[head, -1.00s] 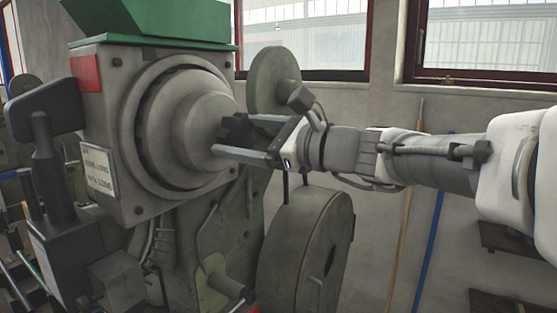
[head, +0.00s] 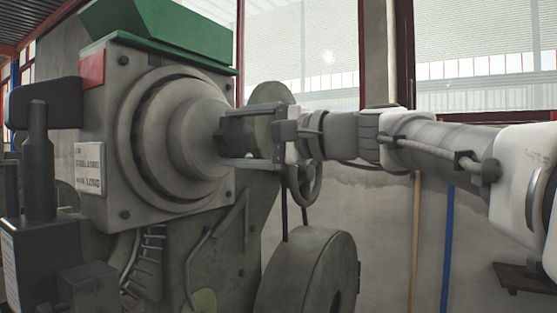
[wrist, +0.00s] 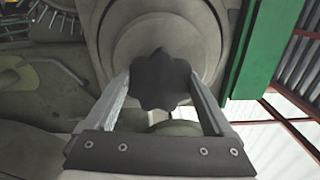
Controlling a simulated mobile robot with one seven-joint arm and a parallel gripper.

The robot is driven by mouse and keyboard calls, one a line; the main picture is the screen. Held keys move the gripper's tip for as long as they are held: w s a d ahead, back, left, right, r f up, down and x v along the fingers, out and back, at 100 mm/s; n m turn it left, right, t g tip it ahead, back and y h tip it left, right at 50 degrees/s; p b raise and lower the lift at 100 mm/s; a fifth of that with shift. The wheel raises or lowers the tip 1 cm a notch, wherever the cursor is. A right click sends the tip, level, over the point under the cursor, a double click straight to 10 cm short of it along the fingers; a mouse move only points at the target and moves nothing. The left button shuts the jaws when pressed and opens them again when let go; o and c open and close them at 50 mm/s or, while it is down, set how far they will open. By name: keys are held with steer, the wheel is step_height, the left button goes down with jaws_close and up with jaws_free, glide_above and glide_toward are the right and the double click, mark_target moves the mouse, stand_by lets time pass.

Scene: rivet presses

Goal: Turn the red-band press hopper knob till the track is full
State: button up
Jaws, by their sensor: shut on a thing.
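The press (head: 103,205) has a red band (head: 92,69) at its upper left corner and a green hopper (head: 165,28) on top. A round stepped grey drum (head: 185,140) stands out from its face. The dark lobed knob (head: 232,135) sits at the drum's centre; it also shows in the wrist view (wrist: 160,80). My gripper (head: 238,148) reaches in from the right, its two fingers shut on the knob from opposite sides. In the wrist view the fingers (wrist: 160,88) lie left and right of the knob. The track and its fill cannot be made out.
A label plate (head: 89,169) is on the press face. A dark lever-like part (head: 39,150) stands at the left. A large flywheel (head: 310,275) is below my arm, with a smaller wheel (head: 268,108) behind the gripper. A yellow pole and a blue pole lean on the wall.

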steer(key=n+b, duration=0.3)
steer(key=shift+f+n, duration=0.3)
steer(key=shift+r+n+b, duration=0.15)
steer(key=shift+n+b, duration=1.2)
steer(key=shift+n, duration=0.25)
steer(key=o, duration=1.1)
steer(key=p+v, duration=0.1)
steer(key=v, duration=1.6)
steer(key=shift+d+p, duration=0.25)
steer(key=shift+p, duration=0.1)
